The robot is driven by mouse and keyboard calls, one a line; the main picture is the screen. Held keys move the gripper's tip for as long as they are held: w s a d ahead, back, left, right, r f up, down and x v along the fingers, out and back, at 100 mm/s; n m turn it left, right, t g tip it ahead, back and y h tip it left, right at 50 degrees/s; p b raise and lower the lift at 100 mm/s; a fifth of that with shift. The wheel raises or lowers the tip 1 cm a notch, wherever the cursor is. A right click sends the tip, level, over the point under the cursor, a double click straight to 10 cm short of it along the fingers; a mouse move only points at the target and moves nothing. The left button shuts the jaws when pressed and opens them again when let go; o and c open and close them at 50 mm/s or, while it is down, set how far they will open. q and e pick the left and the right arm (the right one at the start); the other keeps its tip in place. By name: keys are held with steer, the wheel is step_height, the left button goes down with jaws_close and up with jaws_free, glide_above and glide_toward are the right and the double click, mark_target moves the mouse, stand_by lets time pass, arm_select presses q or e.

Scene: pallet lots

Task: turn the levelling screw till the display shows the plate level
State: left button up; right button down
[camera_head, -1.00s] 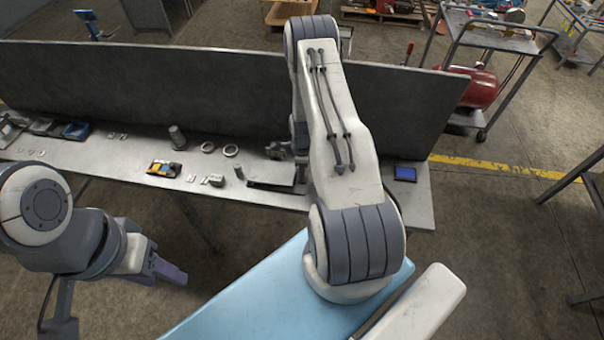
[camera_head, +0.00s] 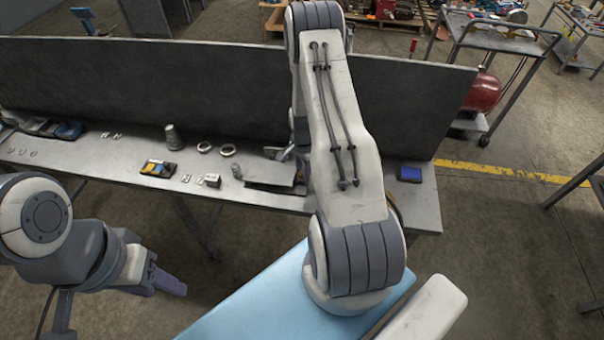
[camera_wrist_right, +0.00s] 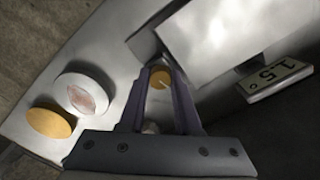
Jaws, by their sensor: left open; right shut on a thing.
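My right gripper (camera_wrist_right: 160,84) is shut on a round brass-coloured screw head (camera_wrist_right: 161,77) with a light line across it, in the right wrist view. The screw sits at the corner of a pale, smooth plate (camera_wrist_right: 222,38). A small display (camera_wrist_right: 277,78) stands to the right of the plate; it seems to read 1.5, seen slanted. In the head view my right arm hides the screw and most of the right gripper. My left gripper (camera_head: 165,283) is open and empty, low at the left, in front of the bench and away from it.
The metal bench (camera_head: 100,160) has a tall dark back panel (camera_head: 200,95). A grey cylinder (camera_head: 173,138), rings (camera_head: 228,150), a yellow-marked tray (camera_head: 158,168) and a blue-topped box (camera_head: 410,174) stand on it. A white disc (camera_wrist_right: 86,92) and a brass disc (camera_wrist_right: 49,123) lie left of my right gripper.

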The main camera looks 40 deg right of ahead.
steer(key=shift+n, duration=0.4)
steer(key=c, duration=0.6)
jaws_free()
steer(key=shift+s, duration=0.1)
steer(key=shift+w, duration=0.2)
steer(key=shift+r, duration=0.1)
steer(key=shift+w+d+r, duration=0.1)
steer(key=shift+r, duration=0.35)
steer(key=r+p, duration=0.1)
steer(key=r, duration=0.1)
steer(key=r+p, duration=0.4)
steer(key=r, duration=0.1)
steer(key=shift+s, duration=0.25)
